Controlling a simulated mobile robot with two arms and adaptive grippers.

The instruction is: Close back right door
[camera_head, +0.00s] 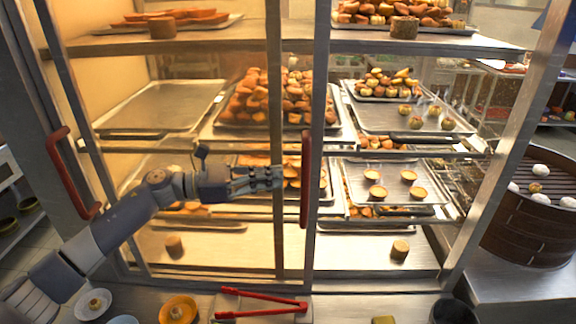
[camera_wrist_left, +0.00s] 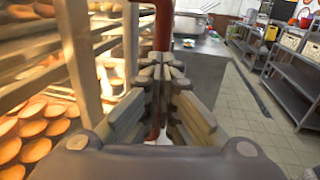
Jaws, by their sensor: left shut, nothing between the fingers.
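A glass-fronted display cabinet (camera_head: 420,268) fills the middle of the head view. A door with a vertical red handle (camera_head: 305,180) stands at its centre; a second red handle (camera_head: 72,172) is at the left side. I cannot tell how far the doors stand open. My left gripper (camera_head: 280,178) is shut and empty, its fingertips just left of the central handle. In the left wrist view the shut fingers (camera_wrist_left: 164,68) point toward a red handle (camera_wrist_left: 163,25), part of which they hide; contact is unclear. My right gripper is not in view.
Cabinet shelves hold trays of buns, fruit and tarts. Red tongs (camera_head: 262,298) lie on a tray at the front counter, near an orange dish (camera_head: 178,309). A bamboo steamer (camera_head: 530,215) stands at right. The wrist view shows open floor (camera_wrist_left: 245,115) beside grey shelving.

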